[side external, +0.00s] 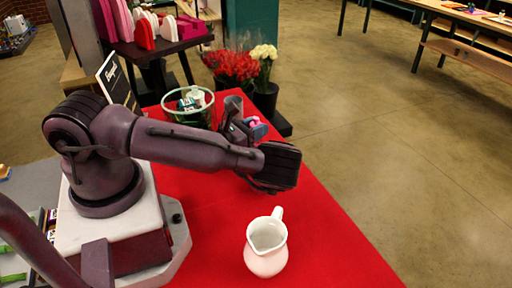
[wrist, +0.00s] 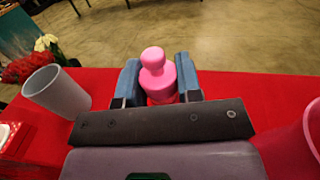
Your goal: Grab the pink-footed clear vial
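A pink, knob-topped object (wrist: 158,78) stands between the two blue fingers of my gripper (wrist: 158,84) in the wrist view. It fills most of the gap, with a finger close on each side. Whether the fingers press on it is not clear. Its lower part is hidden behind the dark gripper body, and no clear glass part shows. In the side view, a small patch of pink (side external: 251,121) shows at my gripper (side external: 254,127), over the far part of the red table. My arm hides part of that area.
A grey cup (wrist: 56,91) stands left of my gripper. A deep pink container (wrist: 291,148) is at the right edge of the wrist view. A white pitcher (side external: 266,258) stands on the red table (side external: 325,238). A rimmed basket (side external: 165,106) and red flowers (side external: 234,66) are behind.

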